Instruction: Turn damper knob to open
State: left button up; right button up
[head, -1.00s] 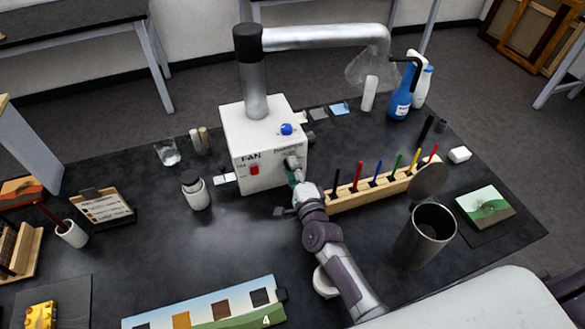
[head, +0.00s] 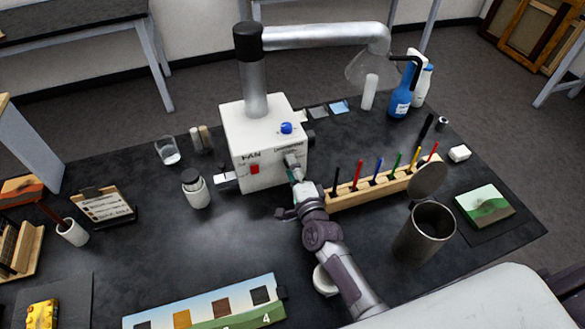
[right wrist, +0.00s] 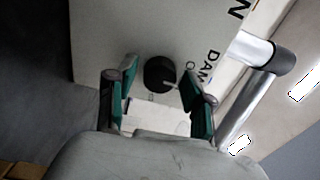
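The white fan box (head: 262,140) stands on the black table, with a "FAN" label, a red switch and a damper label on its front. The damper knob (right wrist: 160,73) is a round black knob on that front in the right wrist view, with a light mark at its edge. In the head view my right gripper hides it. My right gripper (right wrist: 158,82) is open. Its two green-padded fingers are spread to either side of the knob, with visible gaps. In the head view the right gripper (head: 294,172) is at the box's front right. My left gripper is not in view.
A wooden rack (head: 372,187) of coloured tools stands right of my right gripper. A metal can (head: 425,232) is farther right. A white jar (head: 196,188) stands left of the box. A duct pipe (head: 320,36) rises from the box top.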

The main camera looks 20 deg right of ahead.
jog(key=shift+s, duration=0.1)
jog(key=s, duration=1.2)
jog(key=shift+d, duration=0.2)
